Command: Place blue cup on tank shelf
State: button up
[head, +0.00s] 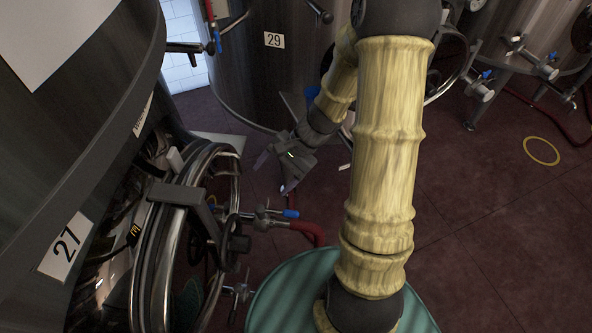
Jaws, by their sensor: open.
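My gripper (276,174) is open and empty, low in front of tank 29 (240,70), with its fingers pointing down and left. No blue cup can be made out for sure. A small blue patch (327,58) shows behind my arm, mostly hidden; I cannot tell what it is. A flat dark plate (292,104) sticks out by the tank's lower right side, just above my gripper. It may be a shelf, but my arm hides part of it.
Tank 27 (60,180) fills the left, with an open round hatch (160,262). A valve with a blue handle (290,213) and a red hose (312,232) sit below my gripper. More tanks (530,25) stand back right. The red floor (500,210) at right is mostly clear, with a yellow ring (541,139).

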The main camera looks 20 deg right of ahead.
jog(key=s+d+r+n+t+h, duration=0.2)
jog(key=s+d+r+n+h, duration=0.1)
jog(key=s+r+n+h, duration=0.4)
jog(key=shift+r+n, duration=0.85)
jog(key=shift+n, duration=0.95)
jog(key=shift+s, duration=0.1)
